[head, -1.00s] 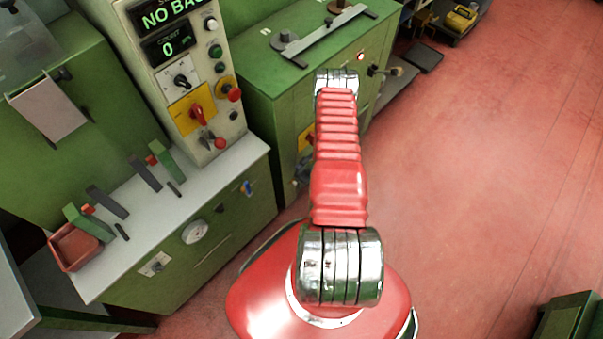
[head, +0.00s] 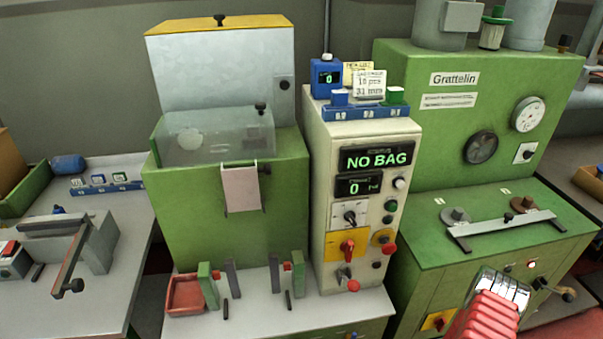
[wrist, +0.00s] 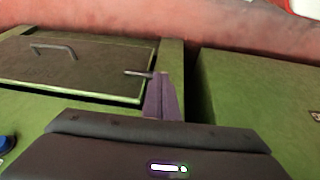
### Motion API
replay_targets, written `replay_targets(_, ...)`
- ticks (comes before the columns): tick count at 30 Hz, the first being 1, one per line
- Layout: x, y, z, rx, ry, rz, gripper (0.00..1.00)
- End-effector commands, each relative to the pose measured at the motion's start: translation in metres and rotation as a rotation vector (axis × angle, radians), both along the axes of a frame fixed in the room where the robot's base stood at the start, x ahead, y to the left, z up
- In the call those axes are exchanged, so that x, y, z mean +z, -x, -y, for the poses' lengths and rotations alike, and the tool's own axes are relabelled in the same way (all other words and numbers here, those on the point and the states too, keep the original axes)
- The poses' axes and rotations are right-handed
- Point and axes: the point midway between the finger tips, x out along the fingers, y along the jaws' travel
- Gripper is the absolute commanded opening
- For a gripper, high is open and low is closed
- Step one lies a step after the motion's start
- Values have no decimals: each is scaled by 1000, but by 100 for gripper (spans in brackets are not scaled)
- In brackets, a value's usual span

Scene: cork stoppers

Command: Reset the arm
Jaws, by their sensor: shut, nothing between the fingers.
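My gripper (wrist: 161,98) shows in the wrist view as narrow purple-grey fingers, shut together and holding nothing. It is beyond the dark wrist housing, in front of green cabinet fronts, and I cannot tell whether it touches them. In the head view only a red ribbed part of my arm with a chrome joint shows, at the lower right. The gripper itself is out of that view.
A green machine with a clear cover (head: 215,138) stands left of a control column showing NO BAG (head: 377,159). A red tray (head: 185,295) sits on the bench below. The green Grattelin machine (head: 470,135) is at right. A cabinet door with a handle (wrist: 75,70) is near the gripper.

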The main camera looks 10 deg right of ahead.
Motion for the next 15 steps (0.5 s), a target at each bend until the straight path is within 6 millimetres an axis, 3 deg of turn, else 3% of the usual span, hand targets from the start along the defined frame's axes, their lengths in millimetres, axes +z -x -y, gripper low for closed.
replay_targets(6, 8, 41, -12, -82, -63, -162, 0)
replay_targets(11, 34, 52, -12, -128, -84, -249, 0)
replay_targets(15, 65, 54, -11, -164, -93, -313, 0)
